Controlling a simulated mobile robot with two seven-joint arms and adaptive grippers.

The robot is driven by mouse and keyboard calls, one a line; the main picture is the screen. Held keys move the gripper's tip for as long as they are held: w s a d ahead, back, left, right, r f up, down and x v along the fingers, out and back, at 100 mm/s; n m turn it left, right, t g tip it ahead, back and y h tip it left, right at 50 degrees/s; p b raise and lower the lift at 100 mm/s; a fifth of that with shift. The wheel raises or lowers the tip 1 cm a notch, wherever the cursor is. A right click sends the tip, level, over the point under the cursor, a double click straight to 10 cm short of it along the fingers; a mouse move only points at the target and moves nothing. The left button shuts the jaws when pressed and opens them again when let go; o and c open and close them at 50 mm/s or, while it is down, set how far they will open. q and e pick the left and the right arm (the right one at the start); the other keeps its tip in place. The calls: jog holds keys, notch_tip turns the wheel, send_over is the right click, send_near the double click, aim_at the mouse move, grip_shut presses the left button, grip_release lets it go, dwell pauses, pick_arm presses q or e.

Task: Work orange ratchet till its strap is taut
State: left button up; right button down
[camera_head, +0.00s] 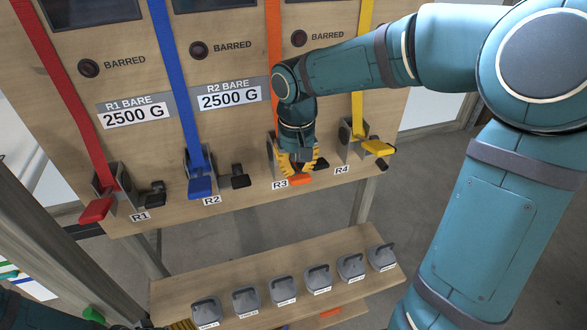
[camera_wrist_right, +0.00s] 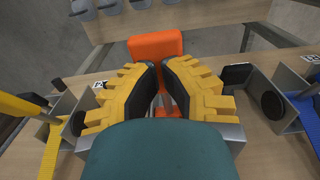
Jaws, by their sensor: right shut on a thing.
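The orange ratchet (camera_head: 300,180) is at the place marked R3 on the wooden panel. Its orange strap (camera_head: 273,40) comes down from above and looks straight where it shows; my right arm hides its lower part. My right gripper (camera_head: 298,166) is shut on the orange ratchet's handle, which also shows in the wrist view (camera_wrist_right: 155,46) between and beyond the yellow ridged fingers (camera_wrist_right: 164,80). The ratchet body is mostly hidden behind the gripper. Part of my left arm (camera_head: 22,312) shows at the bottom left; a yellow ridged piece at the bottom edge may be its gripper.
The red (camera_head: 97,208), blue (camera_head: 201,185) and yellow (camera_head: 377,147) ratchets stand along the same ledge, blue and yellow on either side. Small black levers stick out beside them. Below, a wooden shelf (camera_head: 175,290) holds several grey weights (camera_head: 284,289).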

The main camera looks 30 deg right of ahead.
pick_arm(q)
jog(key=shift+f+b, duration=0.45)
jog(key=shift+f, duration=0.25)
pick_arm(e)
jog(key=shift+f, duration=1)
jog(key=shift+f, duration=0.25)
jog(key=shift+w+f+b, duration=0.2)
jog(key=shift+f+b, duration=0.85)
jog(key=shift+f, duration=0.2)
jog(key=shift+r, duration=0.1)
jog(key=shift+r+p, duration=0.65)
notch_tip(320, 180, up, 8)
jog(key=p, duration=0.6)
jog(key=shift+r+p, duration=0.15)
jog(key=shift+p, duration=0.15)
pick_arm(q)
notch_tip(320, 180, up, 6)
